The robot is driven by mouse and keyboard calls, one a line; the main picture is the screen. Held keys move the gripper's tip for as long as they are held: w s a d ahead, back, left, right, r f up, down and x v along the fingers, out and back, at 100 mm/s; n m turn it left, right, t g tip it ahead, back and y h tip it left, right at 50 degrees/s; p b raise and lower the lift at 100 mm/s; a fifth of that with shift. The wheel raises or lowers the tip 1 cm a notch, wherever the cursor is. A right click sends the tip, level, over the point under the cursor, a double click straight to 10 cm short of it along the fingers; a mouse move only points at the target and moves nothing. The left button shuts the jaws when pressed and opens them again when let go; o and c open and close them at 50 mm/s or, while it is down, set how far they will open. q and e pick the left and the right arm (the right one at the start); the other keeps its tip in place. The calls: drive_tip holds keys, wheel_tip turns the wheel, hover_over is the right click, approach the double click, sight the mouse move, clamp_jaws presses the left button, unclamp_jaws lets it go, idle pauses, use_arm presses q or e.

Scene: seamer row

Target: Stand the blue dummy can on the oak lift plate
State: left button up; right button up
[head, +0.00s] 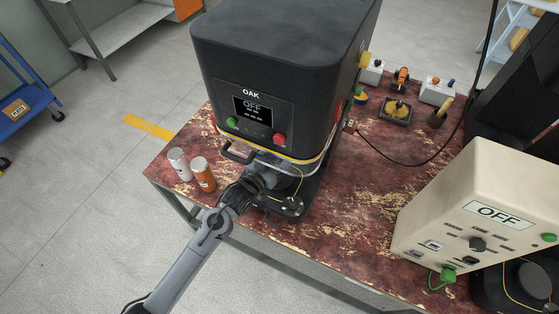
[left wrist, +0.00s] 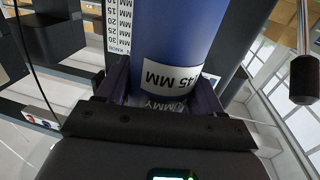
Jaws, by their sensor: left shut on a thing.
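The blue dummy can (left wrist: 180,35) fills the middle of the left wrist view, with a white label reading 45 MM. My left gripper (left wrist: 160,90) is shut on it, one finger on each side. In the head view my left gripper (head: 268,178) reaches into the low opening of the black OAK machine (head: 290,70), above its dark base (head: 290,207). The can is hidden or too dark to make out there. I cannot tell the lift plate apart, nor whether the can touches it. My right gripper is not in view.
A white can (head: 180,165) and an orange can (head: 203,175) stand on the worn red table (head: 350,240), left of my arm. A cream OFF-marked machine (head: 475,215) stands at right. A millimetre scale (left wrist: 118,25) is close beside the blue can.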

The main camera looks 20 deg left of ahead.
use_arm(q)
drive_tip(key=shift+f, duration=0.2)
wheel_tip(320, 180, down, 3)
drive_tip(key=shift+f+b, duration=0.2)
drive_tip(key=shift+b, duration=0.15)
drive_tip(key=shift+w+f, duration=0.15)
drive_tip(key=shift+f, duration=0.1)
drive_tip(key=shift+w, duration=0.1)
drive_tip(key=shift+f, duration=0.15)
drive_tip(key=o, duration=1.2)
